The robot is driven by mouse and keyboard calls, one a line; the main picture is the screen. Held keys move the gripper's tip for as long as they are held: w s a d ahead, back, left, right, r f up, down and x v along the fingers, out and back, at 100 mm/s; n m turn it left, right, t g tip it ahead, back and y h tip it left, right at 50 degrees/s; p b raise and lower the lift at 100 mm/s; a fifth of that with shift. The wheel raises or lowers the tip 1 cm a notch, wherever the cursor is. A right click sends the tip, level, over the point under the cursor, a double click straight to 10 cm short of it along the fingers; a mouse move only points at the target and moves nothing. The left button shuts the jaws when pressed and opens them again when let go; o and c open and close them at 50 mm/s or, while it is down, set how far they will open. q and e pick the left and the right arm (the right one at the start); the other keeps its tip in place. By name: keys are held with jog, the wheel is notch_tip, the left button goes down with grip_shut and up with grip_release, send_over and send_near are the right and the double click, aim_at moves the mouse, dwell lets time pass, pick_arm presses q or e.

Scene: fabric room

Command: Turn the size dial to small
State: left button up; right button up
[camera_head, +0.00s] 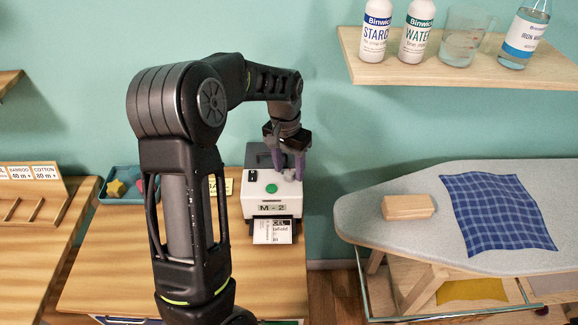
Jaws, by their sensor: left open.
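A small white label machine (258,196) stands at the back of the wooden table. Its front display (272,207) reads "M - 2". A green button (271,188) sits on its top. A small grey knob (289,175), seemingly the size dial, is at the top right of the machine, partly hidden by my fingers. My left gripper (287,168) points down over this knob, its purple fingers open with one on either side. I cannot tell whether they touch it. The dial's own markings are not readable. My right gripper is out of view.
A printed label (273,231) sticks out of the machine's front. A blue tray (123,185) with small shapes stands to the left. An ironing board (440,218) with a blue checked cloth (497,213) is on the right. A shelf (460,70) with bottles hangs above it.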

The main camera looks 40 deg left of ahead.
pick_arm(q)
jog(key=shift+f, duration=0.35)
jog(key=shift+c, duration=0.5)
grip_shut()
